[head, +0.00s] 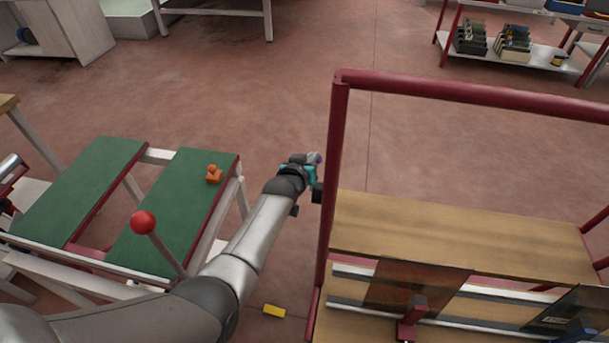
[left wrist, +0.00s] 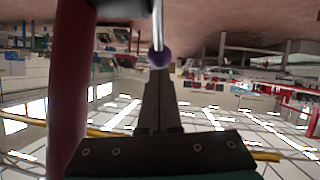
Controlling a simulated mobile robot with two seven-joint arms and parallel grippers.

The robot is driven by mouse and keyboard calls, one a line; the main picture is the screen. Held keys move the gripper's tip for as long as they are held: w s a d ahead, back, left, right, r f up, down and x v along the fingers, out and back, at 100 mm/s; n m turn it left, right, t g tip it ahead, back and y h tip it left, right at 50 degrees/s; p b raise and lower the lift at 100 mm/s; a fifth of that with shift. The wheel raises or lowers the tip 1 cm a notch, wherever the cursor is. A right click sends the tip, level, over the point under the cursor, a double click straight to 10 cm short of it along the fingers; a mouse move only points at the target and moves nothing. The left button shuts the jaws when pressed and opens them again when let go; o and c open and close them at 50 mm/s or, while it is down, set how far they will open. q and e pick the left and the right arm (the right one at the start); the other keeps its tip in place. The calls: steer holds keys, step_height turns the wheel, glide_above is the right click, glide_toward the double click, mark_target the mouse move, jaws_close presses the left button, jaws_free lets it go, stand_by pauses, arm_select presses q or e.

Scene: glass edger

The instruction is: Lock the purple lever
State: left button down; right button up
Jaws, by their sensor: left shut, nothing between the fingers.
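The purple lever's round knob (left wrist: 160,58) sits on a thin metal rod in the left wrist view, right at the tips of my left gripper (left wrist: 158,72). The fingers are closed together with nothing between them. I cannot tell whether they touch the knob. In the head view the purple knob (head: 317,158) shows small just beyond my left gripper (head: 311,168), beside the red post of the rack. The lever's rod and mount are mostly hidden there by my wrist. My right gripper is not in view.
A red-framed rack (head: 338,140) with wooden shelves and dark glass panes stands close to the right of my left arm. On the left is a green-topped table (head: 85,190) with an orange piece (head: 214,174) and a red-knobbed lever (head: 144,222). A yellow block (head: 274,311) lies on the floor.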

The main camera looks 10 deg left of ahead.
arm_select(q)
steer(key=shift+w+f+g+b, duration=0.75)
steer(key=shift+w+f+g, duration=0.4)
steer(key=shift+w+g, duration=0.1)
steer(key=shift+w+f+b, duration=0.8)
steer(key=shift+f+b, duration=0.15)
steer(key=shift+b, duration=0.8)
steer(key=shift+r, duration=0.15)
steer(key=s+a+r+p, duration=0.2)
steer(key=s+r+p, duration=0.4)
steer(key=r+p, duration=0.4)
steer(key=shift+r, duration=0.65)
steer(key=shift+a, duration=0.1)
